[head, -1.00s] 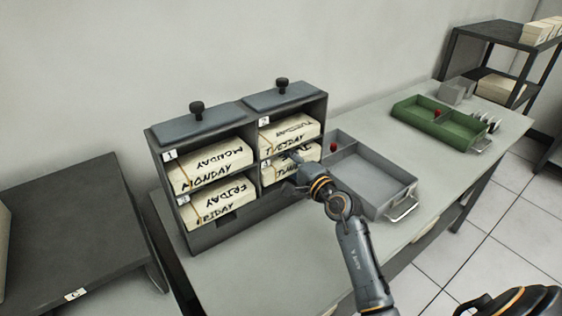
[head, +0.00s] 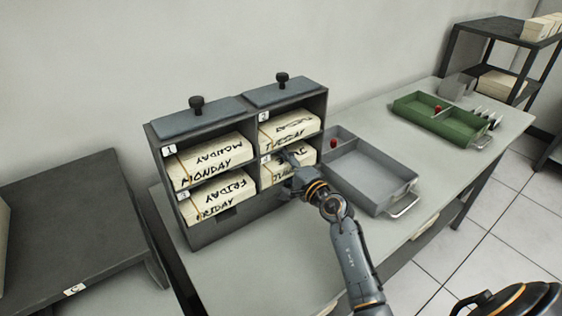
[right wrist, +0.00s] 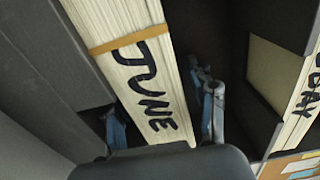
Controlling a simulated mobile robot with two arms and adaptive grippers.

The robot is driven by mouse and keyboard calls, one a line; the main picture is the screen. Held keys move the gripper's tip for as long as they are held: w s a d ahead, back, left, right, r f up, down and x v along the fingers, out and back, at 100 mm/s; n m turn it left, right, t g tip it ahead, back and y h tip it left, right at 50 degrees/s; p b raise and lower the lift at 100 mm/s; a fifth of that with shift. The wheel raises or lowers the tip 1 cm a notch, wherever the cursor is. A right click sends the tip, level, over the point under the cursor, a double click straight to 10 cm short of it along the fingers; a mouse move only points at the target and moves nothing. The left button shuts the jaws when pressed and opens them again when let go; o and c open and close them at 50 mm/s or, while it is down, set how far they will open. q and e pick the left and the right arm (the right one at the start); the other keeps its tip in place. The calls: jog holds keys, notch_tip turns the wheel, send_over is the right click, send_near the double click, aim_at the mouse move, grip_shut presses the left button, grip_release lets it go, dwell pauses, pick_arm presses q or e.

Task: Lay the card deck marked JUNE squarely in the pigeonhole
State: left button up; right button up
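The JUNE card deck (right wrist: 150,82), cream with an orange band, lies in the lower right pigeonhole of the grey cabinet (head: 218,232). In the head view the deck (head: 308,157) is partly hidden by my right gripper (head: 287,172). In the right wrist view my right gripper (right wrist: 162,118) has one finger on each side of the deck's front end. The fingers look apart, with a gap at the right finger; contact at the left finger is unclear. How square the deck's far end lies is hidden. My left gripper is not in view.
The MONDAY (head: 215,163), FRIDAY (head: 222,196) and TUESDAY (head: 290,131) decks fill the other pigeonholes. A grey tray (head: 372,178) stands right of the cabinet, and a green tray (head: 440,122) farther back. The bench front is clear.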

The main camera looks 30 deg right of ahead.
jog(key=shift+r, duration=0.2)
jog(key=shift+s+f, duration=0.2)
jog(key=shift+s, duration=0.15)
jog(key=s+d+b, duration=0.1)
jog(key=s+b, duration=0.1)
jog(key=s, duration=0.9)
jog(key=shift+s+d+r, duration=0.15)
jog(key=shift+d, duration=0.15)
jog(key=shift+s, duration=0.1)
